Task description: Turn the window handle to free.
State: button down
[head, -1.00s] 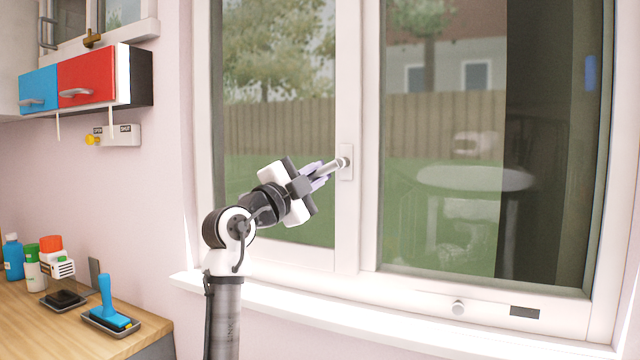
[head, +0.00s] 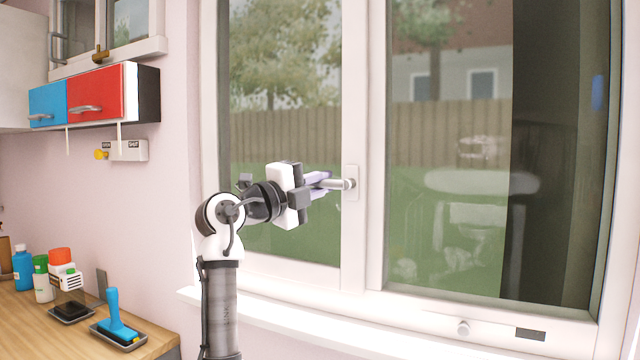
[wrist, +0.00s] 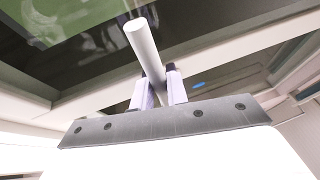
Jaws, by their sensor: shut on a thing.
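The window handle (head: 338,184) is a light metal lever on a white plate (head: 352,182) fixed to the middle upright of the window frame. The lever points left from its pivot and is close to level. My gripper (head: 318,182) is at the lever from the left, its pale purple fingers shut on it. In the wrist view the handle (wrist: 145,50) runs as a pale rod between the two fingers (wrist: 160,92), its round end free above them. The part of the lever between the fingers is partly hidden in the head view.
The white window sill (head: 300,318) runs below my arm. At left, a wooden counter (head: 40,325) holds a blue-handled tool (head: 113,315) and several bottles. Red (head: 95,95) and blue cabinet fronts hang on the left wall.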

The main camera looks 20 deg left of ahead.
jog(key=shift+r, duration=0.1)
jog(key=c, duration=1.4)
grip_release()
jog(key=b+v, duration=0.3)
jog(key=v, duration=1.1)
jog(key=shift+b, duration=0.4)
jog(key=shift+w, duration=0.1)
